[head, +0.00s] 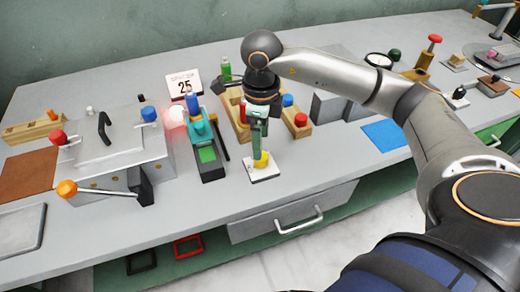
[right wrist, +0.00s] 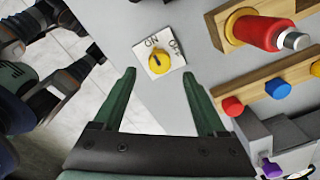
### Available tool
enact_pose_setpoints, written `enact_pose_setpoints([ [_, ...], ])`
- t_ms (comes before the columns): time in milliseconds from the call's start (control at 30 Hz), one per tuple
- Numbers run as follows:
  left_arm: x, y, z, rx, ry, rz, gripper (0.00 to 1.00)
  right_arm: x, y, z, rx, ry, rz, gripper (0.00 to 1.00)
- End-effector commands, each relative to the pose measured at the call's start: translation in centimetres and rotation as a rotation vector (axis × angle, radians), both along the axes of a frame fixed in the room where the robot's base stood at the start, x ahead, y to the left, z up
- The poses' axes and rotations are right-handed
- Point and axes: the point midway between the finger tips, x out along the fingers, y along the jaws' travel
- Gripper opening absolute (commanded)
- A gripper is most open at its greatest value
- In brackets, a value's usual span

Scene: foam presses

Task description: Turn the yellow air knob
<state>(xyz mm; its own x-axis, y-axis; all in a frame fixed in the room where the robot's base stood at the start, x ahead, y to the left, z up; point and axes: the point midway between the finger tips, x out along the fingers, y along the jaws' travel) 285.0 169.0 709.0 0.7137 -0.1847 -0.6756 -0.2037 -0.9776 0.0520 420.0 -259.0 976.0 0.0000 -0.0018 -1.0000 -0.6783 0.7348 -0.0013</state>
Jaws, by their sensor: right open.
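The yellow air knob (head: 261,159) sits on a small white plate (head: 262,174) near the bench's front edge. In the right wrist view the yellow knob (right wrist: 159,63) shows with ON and OFF lettering on its white plate (right wrist: 150,44).
A teal device (head: 207,150) and a grey box press with an orange-ended lever (head: 67,188) stand to the left. A wooden rack with a red bottle (right wrist: 268,32) and a block with coloured buttons (right wrist: 277,88) are close by. A drawer (head: 290,213) lies below the bench edge.

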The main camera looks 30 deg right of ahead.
Motion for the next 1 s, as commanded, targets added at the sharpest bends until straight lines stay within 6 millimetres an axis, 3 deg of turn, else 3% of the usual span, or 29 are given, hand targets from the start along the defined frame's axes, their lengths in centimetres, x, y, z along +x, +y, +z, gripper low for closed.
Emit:
enact_pose_setpoints([
  [100, 0.0, 0.0, 0.2, -0.001, 0.000, 0.001, 0.50, -0.1, 0.0, -2.2, 0.000, 0.004, -0.001, 0.74],
  [300, 0.0, -0.1, 0.3, -0.001, 0.000, 0.001, 0.50, 0.0, 0.0, -4.3, 0.002, 0.003, 0.001, 0.74],
  [667, 0.0, -0.1, 0.3, -0.001, 0.000, 0.001, 0.50, 0.0, 0.1, -4.7, 0.001, 0.000, 0.001, 0.74],
  [1000, 0.0, 0.0, 0.3, -0.002, -0.001, 0.001, 0.50, 0.0, 0.1, -4.7, 0.001, 0.000, 0.001, 0.36],
])
